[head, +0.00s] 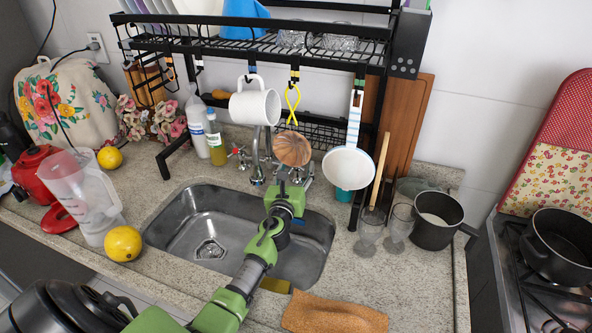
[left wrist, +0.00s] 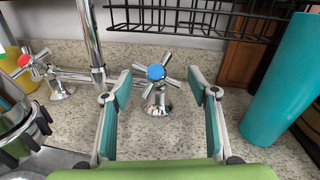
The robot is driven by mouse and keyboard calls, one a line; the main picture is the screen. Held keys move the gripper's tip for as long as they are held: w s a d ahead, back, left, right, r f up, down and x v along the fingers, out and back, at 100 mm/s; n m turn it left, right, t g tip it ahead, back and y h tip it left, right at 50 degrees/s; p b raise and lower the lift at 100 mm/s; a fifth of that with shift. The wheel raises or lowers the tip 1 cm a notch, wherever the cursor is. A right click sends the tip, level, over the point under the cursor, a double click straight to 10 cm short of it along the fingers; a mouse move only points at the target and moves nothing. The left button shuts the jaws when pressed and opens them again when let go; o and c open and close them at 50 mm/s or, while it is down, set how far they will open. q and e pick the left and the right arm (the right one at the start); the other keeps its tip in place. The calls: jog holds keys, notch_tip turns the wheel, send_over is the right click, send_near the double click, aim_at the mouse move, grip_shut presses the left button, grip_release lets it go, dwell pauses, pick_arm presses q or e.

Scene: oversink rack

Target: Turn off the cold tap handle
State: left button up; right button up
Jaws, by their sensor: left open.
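The cold tap handle (left wrist: 156,72) is a chrome cross with a blue cap, seen in the left wrist view on its valve behind the sink. My left gripper (left wrist: 160,90) is open, with one finger on each side of the handle and a gap to the valve body on both sides. In the head view my left gripper (head: 285,192) is over the back of the sink, just in front of the taps. It largely hides the cold handle there. The red-capped hot handle (left wrist: 24,60) is to the left, past the chrome spout (left wrist: 91,40). My right gripper is not in view.
A teal cylinder (left wrist: 285,80) stands close to the right of the cold tap. A black rack (head: 250,45) spans above, with a white mug (head: 256,105), a wooden item (head: 292,149) and a white pan (head: 348,168) hanging low. The sink (head: 180,220) is open below.

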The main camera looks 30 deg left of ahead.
pick_arm(q)
jog(key=c, duration=1.1)
jog(key=shift+a+r+m+t+h, duration=0.1)
jog(key=shift+m+t+h, duration=0.3)
jog(key=shift+m+h, duration=0.6)
jog(key=o, duration=1.1)
jog(key=shift+s, duration=0.25)
jog(key=v, duration=1.1)
jog(key=shift+s, duration=0.3)
